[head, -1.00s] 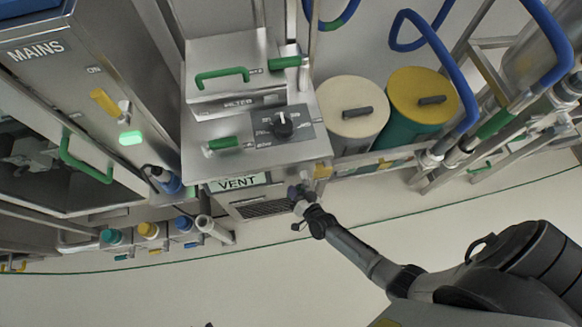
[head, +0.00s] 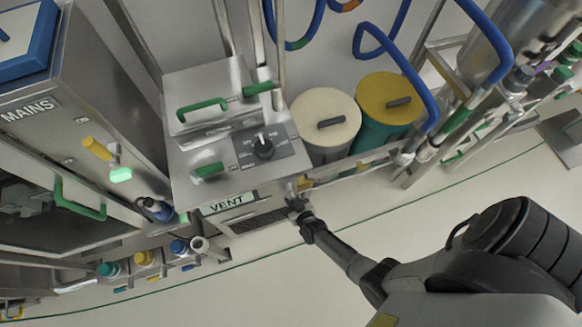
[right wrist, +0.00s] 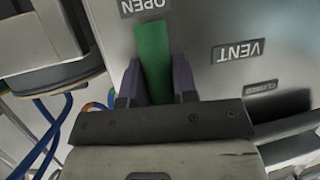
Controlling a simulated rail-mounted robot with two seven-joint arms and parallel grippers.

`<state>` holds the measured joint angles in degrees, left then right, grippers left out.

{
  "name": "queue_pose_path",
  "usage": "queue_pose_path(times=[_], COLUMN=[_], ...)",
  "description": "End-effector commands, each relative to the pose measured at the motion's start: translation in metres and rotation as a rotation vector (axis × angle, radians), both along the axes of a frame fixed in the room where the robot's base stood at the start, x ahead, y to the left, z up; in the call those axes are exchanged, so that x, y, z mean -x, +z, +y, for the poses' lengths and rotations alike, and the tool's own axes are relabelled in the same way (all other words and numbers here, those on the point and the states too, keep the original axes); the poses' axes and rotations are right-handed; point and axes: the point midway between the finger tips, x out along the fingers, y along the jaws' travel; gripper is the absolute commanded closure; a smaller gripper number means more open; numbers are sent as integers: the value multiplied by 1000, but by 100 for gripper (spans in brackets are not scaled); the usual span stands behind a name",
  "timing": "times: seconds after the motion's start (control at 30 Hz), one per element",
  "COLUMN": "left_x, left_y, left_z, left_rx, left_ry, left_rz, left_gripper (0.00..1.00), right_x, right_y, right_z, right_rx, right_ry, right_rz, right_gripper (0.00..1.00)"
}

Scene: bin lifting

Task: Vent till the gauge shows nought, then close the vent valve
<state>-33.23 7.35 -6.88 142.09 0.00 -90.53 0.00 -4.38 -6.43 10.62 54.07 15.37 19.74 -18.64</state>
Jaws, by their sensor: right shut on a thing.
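The handle's far end points toward the OPEN label (right wrist: 142,6). The CLOSED label (right wrist: 260,88) is off to the right. I cannot make out a gauge. My left gripper is not in view.
A black selector knob (head: 263,148) and a green handle (head: 209,170) are on the box top. A cream-lidded drum (head: 325,112) and a yellow-lidded drum (head: 390,95) stand to the right. The MAINS cabinet (head: 75,125) is at left. The floor in front is clear.

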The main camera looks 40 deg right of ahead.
Motion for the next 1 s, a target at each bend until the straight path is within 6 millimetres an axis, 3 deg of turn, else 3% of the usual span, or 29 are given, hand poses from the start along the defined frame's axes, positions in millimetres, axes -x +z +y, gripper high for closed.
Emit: queue_pose_path(times=[0.43,0.47,0.6,0.7,1.0], left_x=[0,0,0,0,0], left_y=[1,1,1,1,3], left_z=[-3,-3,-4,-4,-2], left_rx=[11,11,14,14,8], left_ry=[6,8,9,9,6], left_rz=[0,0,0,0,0], left_gripper=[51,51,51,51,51], right_x=[0,0,0,0,3], right_y=[1,1,1,1,2], right_z=[-1,-1,-1,-1,0], right_rx=[16,16,14,13,10], right_ry=[5,5,4,3,2], right_rz=[2,2,2,2,4], right_gripper=[100,70,57,48,48])
